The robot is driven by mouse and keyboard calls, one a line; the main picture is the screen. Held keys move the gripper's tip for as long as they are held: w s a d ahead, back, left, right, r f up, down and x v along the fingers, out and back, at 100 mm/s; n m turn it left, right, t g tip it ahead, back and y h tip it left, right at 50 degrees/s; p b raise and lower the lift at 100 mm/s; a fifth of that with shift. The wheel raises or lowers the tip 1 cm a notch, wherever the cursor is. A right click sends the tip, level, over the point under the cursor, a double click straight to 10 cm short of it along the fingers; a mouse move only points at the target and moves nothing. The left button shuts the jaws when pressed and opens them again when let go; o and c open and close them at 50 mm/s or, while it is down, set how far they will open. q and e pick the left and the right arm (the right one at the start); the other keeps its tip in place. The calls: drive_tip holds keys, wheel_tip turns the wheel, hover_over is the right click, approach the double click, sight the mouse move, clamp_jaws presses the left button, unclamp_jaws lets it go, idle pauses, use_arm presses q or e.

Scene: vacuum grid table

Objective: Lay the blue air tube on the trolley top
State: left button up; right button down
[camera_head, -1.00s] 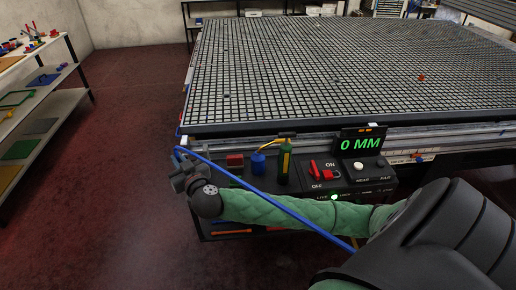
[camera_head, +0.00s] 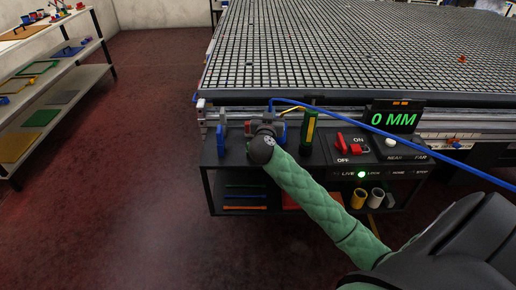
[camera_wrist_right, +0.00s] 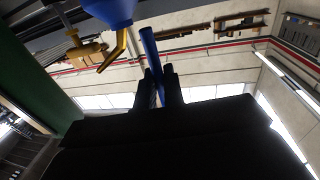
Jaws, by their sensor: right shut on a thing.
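The blue air tube (camera_head: 390,132) runs from my right gripper across the front of the grid table and out at the right edge. My right gripper (camera_head: 268,126) is shut on the tube near its end, over the left part of the trolley top (camera_head: 236,157). My wrist hides part of the gripper, and I cannot tell whether the tube touches the top there. In the right wrist view the tube (camera_wrist_right: 149,47) stands up between the two dark fingers (camera_wrist_right: 160,84). My left gripper is not in view.
The trolley carries a blue upright part (camera_head: 221,135), a green-and-yellow tool (camera_head: 310,130), a red switch (camera_head: 352,146) and a display reading 0 MM (camera_head: 394,118). The grid table (camera_head: 350,55) lies behind. Shelves (camera_head: 60,85) stand at left; the red floor between is clear.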

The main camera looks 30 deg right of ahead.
drive_tip(key=w+a+f, duration=0.1)
drive_tip(key=a+f, duration=0.1)
drive_tip(key=a, duration=0.1)
drive_tip(key=w+a+f, duration=0.2)
drive_tip(key=a, duration=0.1)
drive_tip(key=w+a+f, duration=0.2)
drive_tip(key=a, duration=0.2)
drive_tip(key=shift+w+f, duration=0.1)
drive_tip(key=shift+f, duration=0.3)
drive_tip(key=shift+a+f, duration=0.1)
drive_tip(key=shift+f, duration=1.95)
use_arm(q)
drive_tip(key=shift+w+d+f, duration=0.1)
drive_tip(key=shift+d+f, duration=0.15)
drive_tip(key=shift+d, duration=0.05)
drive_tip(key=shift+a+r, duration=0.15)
use_arm(e)
drive_tip(key=shift+f, duration=0.1)
drive_tip(key=c, duration=1.8)
unclamp_jaws()
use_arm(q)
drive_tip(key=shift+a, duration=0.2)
